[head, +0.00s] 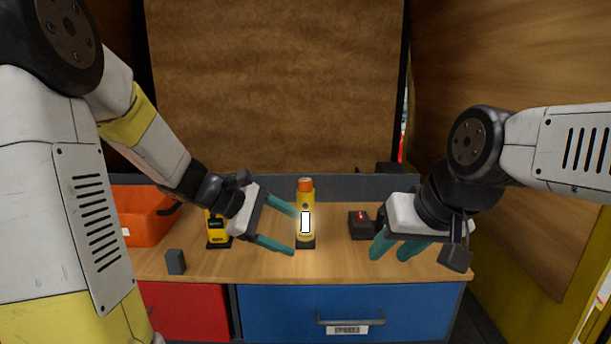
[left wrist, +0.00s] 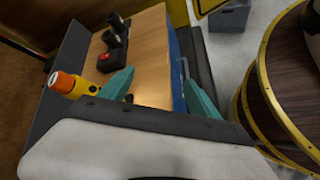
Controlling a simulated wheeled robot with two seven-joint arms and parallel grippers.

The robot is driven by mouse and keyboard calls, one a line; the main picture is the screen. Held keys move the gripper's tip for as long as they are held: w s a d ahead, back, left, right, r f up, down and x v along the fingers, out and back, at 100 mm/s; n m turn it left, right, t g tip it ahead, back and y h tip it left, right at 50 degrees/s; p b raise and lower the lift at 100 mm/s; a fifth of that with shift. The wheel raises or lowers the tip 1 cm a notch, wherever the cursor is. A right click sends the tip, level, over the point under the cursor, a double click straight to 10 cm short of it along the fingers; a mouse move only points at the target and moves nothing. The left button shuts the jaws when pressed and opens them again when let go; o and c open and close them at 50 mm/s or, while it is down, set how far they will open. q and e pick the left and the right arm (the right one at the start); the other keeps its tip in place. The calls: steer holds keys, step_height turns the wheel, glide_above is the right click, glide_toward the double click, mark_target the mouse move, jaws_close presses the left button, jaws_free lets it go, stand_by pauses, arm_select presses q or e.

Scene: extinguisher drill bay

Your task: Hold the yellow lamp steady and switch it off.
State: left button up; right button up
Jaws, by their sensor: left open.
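The yellow lamp (head: 306,194) stands upright on the workbench, with an orange cap and a bright white panel on its front that looks lit. It also shows at the left of the left wrist view (left wrist: 68,82), partly hidden by my gripper. My left gripper (head: 294,231) is open just left of the lamp, its teal fingers pointing toward it, with nothing held. I cannot tell whether a finger touches the lamp. My right gripper (head: 394,248) is to the right of the lamp, fingers apart and pointing down over the bench's front, empty.
A black device with a red mark (head: 361,223) lies between the lamp and my right gripper. A yellow tool (head: 215,230) stands behind my left gripper. An orange bin (head: 140,218) and a small grey block (head: 176,262) are at the left. Bare wood (head: 330,266) lies in front.

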arm_select(q)
steer(key=w+a+f+n+t+h, duration=0.1)
steer(key=w+f+n+t+h, duration=0.1)
steer(key=w+f+n, duration=0.55)
steer(key=n+t, duration=0.3)
steer(key=n, duration=0.1)
glide_toward(298, 234)
steer(key=shift+w+d+r, duration=0.15)
steer(key=shift+w+d, duration=0.15)
steer(key=shift+d, duration=0.55)
steer(key=shift+x, duration=4.95)
steer(key=shift+w+a, duration=0.1)
steer(key=c, duration=1.1)
steer(key=shift+c, duration=0.9)
arm_select(e)
steer(key=shift+c, duration=0.8)
jaws_close()
arm_select(q)
steer(key=shift+f, duration=0.2)
steer(key=shift+a+f+n, duration=0.1)
steer(key=shift+n, duration=0.15)
